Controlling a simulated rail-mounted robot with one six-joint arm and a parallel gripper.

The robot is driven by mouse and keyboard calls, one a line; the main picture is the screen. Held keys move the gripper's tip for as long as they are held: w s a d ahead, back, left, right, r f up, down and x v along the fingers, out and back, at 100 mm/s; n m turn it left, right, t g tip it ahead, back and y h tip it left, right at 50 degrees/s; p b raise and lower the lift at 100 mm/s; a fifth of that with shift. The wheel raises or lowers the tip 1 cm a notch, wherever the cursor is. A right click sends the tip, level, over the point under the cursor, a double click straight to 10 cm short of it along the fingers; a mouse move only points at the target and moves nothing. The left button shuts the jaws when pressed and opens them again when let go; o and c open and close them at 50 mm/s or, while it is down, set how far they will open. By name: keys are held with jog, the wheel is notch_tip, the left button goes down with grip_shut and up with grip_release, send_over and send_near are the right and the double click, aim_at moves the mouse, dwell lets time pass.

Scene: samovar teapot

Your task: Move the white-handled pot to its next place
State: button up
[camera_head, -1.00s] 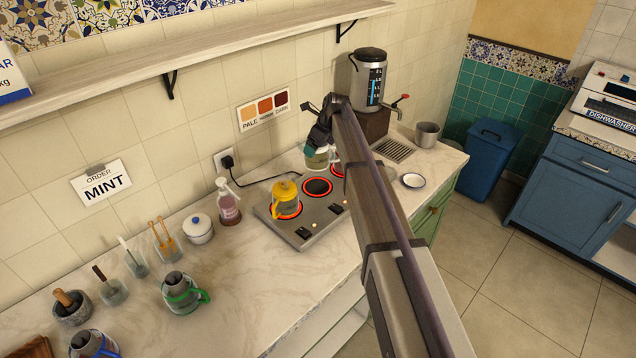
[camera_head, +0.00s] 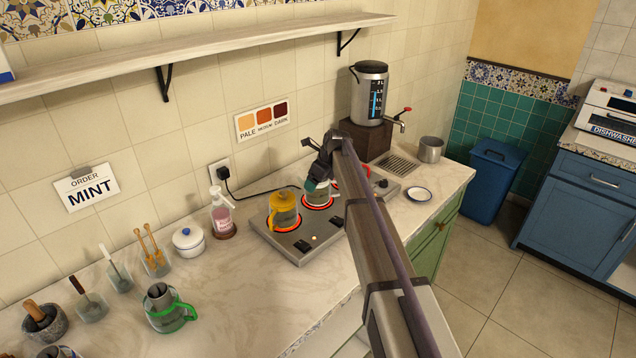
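The white-handled pot (camera_head: 319,197) is a small glass pot at the middle glowing burner of the hot plate (camera_head: 300,245). My gripper (camera_head: 318,182) is at its upper part and appears shut on it. The gripper and arm hide much of the pot and its handle. I cannot tell whether its base touches the burner. A yellow-handled pot (camera_head: 283,212) stands on the left glowing burner, just left of my gripper.
A green-handled pot (camera_head: 168,312), a white lidded jar (camera_head: 188,243) and a pump bottle (camera_head: 222,218) stand on the counter to the left. The samovar (camera_head: 369,95), a metal cup (camera_head: 431,149) and a saucer (camera_head: 418,194) are to the right. A shelf (camera_head: 200,45) runs above.

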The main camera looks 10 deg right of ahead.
jog(key=o, duration=1.1)
jog(key=shift+f, duration=0.1)
jog(key=shift+r+p, duration=0.3)
jog(key=shift+p, duration=0.05)
jog(key=p+v, duration=1.1)
jog(key=v, duration=0.1)
jog(key=s+a+n+g+h, duration=0.1)
jog(key=s+n, duration=1.2)
jog(key=s, duration=0.6)
jog(key=s+a+f+n+g+h, duration=0.1)
jog(key=s+a+n+g+h, duration=0.1)
jog(key=s+n, duration=1.1)
jog(key=s, duration=0.7)
jog(key=shift+s+a+f+n, duration=0.2)
jog(key=shift+s+f+n, duration=0.05)
jog(key=shift+n, duration=0.05)
jog(key=shift+f+b, duration=1.15)
jog(key=shift+b, duration=0.1)
